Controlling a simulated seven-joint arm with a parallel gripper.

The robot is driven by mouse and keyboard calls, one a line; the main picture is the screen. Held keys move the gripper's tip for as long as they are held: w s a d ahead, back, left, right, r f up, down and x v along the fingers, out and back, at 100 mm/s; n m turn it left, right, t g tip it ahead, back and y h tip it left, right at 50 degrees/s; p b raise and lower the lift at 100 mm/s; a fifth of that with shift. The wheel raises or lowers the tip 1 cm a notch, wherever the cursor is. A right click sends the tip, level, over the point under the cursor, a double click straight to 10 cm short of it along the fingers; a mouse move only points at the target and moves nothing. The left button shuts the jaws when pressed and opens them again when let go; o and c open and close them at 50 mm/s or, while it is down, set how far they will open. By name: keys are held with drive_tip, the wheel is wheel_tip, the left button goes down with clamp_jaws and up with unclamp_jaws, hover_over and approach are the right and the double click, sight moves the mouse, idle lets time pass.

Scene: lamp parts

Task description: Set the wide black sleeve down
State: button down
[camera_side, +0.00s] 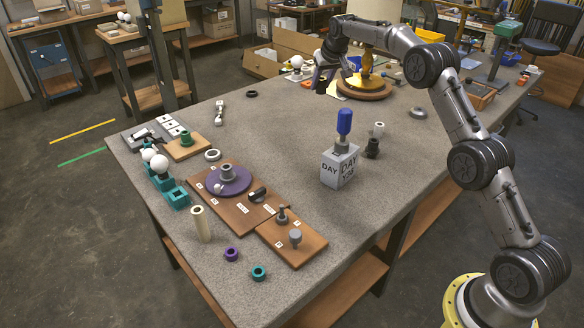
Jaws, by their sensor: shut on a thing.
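My gripper (325,78) is at the far side of the table, in front of the lamp with the round wooden base. It is shut on a dark piece, which looks like the wide black sleeve (322,86). The sleeve is small in the picture and partly covered by the fingers. I cannot tell whether its lower edge touches the table.
The brass lamp's wooden base (362,90) stands just right of my gripper. A black ring (252,94) lies to the left. A grey block (338,168) with a blue-handled tool and a black collar (372,148) stand nearer. The table (290,125) between is clear.

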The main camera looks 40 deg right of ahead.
drive_tip(key=shift+s+a+r, duration=0.1)
drive_tip(key=shift+a+r, duration=0.15)
drive_tip(key=shift+r, duration=0.2)
drive_tip(key=s+a+n+y, duration=0.2)
drive_tip(key=s+a+n, duration=0.2)
drive_tip(key=s+a, duration=1.5)
drive_tip(key=w+x, duration=0.1)
drive_tip(key=x, duration=0.5)
drive_tip(key=w+r+x, duration=0.1)
drive_tip(key=x, duration=0.5)
drive_tip(key=w+r+x, duration=0.1)
drive_tip(key=x, duration=0.5)
drive_tip(key=shift+w+d, duration=0.3)
drive_tip(key=shift+d, duration=0.1)
drive_tip(key=shift+w+f, duration=0.5)
drive_tip(key=shift+f, duration=0.05)
drive_tip(key=shift+w+f, duration=0.1)
drive_tip(key=shift+f, duration=1.55)
drive_tip(key=shift+f, duration=0.15)
